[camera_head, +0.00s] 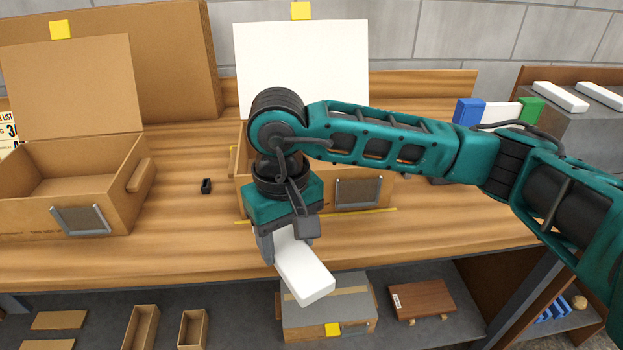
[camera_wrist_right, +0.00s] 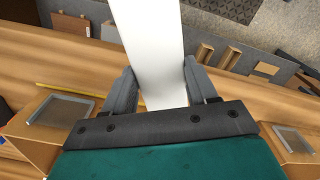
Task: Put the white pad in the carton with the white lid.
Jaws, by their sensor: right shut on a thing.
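My right gripper (camera_head: 289,243) is shut on a white pad (camera_head: 306,276), which sticks out toward the front edge of the bench. In the right wrist view the pad (camera_wrist_right: 152,45) lies between the two fingers. The carton with the white lid (camera_head: 243,170) stands behind the gripper, its white lid (camera_head: 301,68) raised at the back. My right arm hides most of its opening and inside. The pad is in front of this carton, outside it. My left gripper is not in view.
A carton with a brown lid (camera_head: 142,160) stands open at the left. A small black item (camera_head: 206,186) lies between the cartons. Two more white pads (camera_head: 561,96) lie on a grey block at the right. Blue (camera_head: 468,111) and green (camera_head: 531,110) blocks stand nearby. Boxes lie below the bench.

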